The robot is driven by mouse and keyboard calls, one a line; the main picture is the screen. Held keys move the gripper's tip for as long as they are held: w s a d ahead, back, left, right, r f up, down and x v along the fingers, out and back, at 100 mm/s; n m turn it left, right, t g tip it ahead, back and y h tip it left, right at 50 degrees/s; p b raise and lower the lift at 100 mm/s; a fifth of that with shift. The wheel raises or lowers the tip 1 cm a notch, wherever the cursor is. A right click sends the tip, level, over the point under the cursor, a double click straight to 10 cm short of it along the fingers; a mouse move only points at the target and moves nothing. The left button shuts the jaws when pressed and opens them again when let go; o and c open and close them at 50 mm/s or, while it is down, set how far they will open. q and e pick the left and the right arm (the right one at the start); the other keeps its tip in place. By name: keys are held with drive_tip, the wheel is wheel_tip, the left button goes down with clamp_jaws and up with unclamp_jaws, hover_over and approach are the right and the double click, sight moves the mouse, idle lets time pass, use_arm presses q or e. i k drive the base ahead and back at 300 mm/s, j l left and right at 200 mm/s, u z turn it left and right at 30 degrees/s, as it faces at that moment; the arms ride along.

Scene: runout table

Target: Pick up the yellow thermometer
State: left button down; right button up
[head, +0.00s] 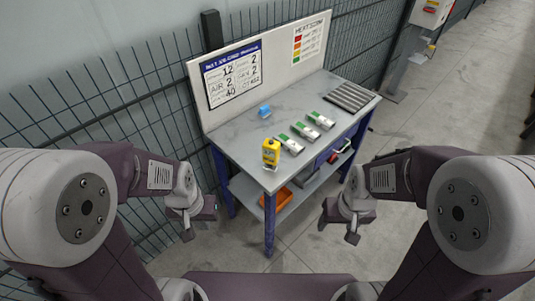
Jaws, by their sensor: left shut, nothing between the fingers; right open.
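The yellow thermometer (271,151) stands upright at the near left corner of the grey table top (237,143). A small white piece shows at its foot, close to the table edge. My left gripper (187,236) is shut and empty, to the left of the table and lower in the picture than the thermometer. My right gripper (337,232) is open and empty, in front of the table and to the right of the thermometer. Neither gripper touches the thermometer.
Several white and green devices (304,132) lie in a row right of the thermometer. A blue object (264,111) sits behind it. A ribbed grey rack (352,97) is at the far right. A board (232,76) backs the table. An orange bin (283,199) is on the lower shelf.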

sight(271, 153)
drive_tip(key=i+l, duration=0.3)
drive_tip(key=l, duration=0.25)
drive_tip(key=i+l+z, duration=0.15)
drive_tip(key=i+l, duration=0.2)
drive_tip(key=l, duration=0.15)
